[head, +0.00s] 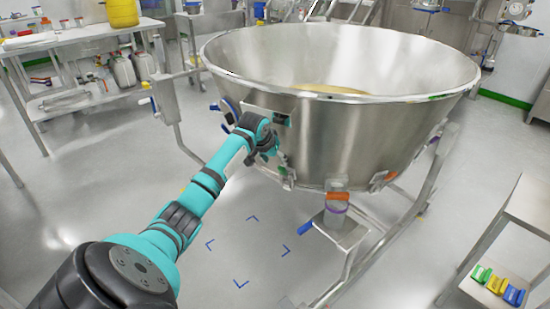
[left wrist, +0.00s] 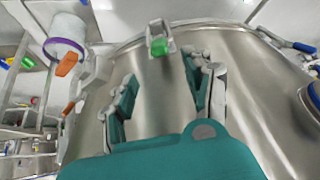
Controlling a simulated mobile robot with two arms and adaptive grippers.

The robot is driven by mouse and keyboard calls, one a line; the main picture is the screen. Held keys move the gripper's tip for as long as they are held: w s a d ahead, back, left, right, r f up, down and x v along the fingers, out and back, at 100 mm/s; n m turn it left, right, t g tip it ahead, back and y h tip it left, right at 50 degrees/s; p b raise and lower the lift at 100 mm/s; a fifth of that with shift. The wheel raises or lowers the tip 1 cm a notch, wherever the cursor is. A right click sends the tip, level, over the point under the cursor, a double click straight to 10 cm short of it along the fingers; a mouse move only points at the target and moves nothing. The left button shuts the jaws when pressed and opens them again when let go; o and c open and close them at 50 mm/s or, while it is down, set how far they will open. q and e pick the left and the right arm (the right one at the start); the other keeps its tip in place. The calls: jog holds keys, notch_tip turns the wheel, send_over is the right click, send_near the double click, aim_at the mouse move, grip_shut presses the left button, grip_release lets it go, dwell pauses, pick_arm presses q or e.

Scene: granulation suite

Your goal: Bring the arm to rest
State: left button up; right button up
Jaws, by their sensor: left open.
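My left arm (head: 195,200) reaches from the lower left to the side of a large steel bowl (head: 345,135). My left gripper (head: 268,158) is at the near left of the bowl's outer wall, partly hidden by its own wrist. In the left wrist view my left gripper (left wrist: 160,85) is open, with nothing between its fingers. The bowl's curved wall (left wrist: 160,115) fills the space behind the fingers. A small bracket with a green part (left wrist: 158,45) shows just beyond the fingertips. I cannot tell whether the fingers touch the wall. My right gripper is not in view.
The bowl's steel stand (head: 345,235) has a leg with an orange and purple fitting (head: 337,198). A steel table (head: 70,42) is at the back left. A shelf at the right holds coloured clips (head: 497,286). Floor with blue corner marks (head: 245,245) is clear below the arm.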

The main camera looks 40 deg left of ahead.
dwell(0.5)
pick_arm(q)
jog(key=s+d+f+m+g, duration=0.1)
jog(key=s+d+f, duration=0.2)
jog(key=d+f, duration=0.35)
jog(key=s+d+f+m, duration=0.1)
jog(key=s+d+f, duration=0.25)
jog(key=f, duration=0.65)
jog(key=s+d+f+m+g+h, duration=0.2)
jog(key=s+d+f+m, duration=0.1)
jog(key=s+d+f, duration=1.3)
jog(key=s+d+f+g, duration=0.1)
jog(key=s+d+f, duration=0.1)
jog(key=s+d, duration=0.85)
jog(key=s+a+f+p, duration=0.1)
jog(key=s+p, duration=0.7)
jog(key=s, duration=0.1)
jog(key=s+a+f+m+g+p, duration=0.1)
jog(key=s+a+p, duration=0.1)
jog(key=s+p, duration=0.6)
jog(key=shift+s+a+f+p, duration=0.25)
jog(key=shift+s+f+p, duration=0.15)
jog(key=shift+s, duration=0.8)
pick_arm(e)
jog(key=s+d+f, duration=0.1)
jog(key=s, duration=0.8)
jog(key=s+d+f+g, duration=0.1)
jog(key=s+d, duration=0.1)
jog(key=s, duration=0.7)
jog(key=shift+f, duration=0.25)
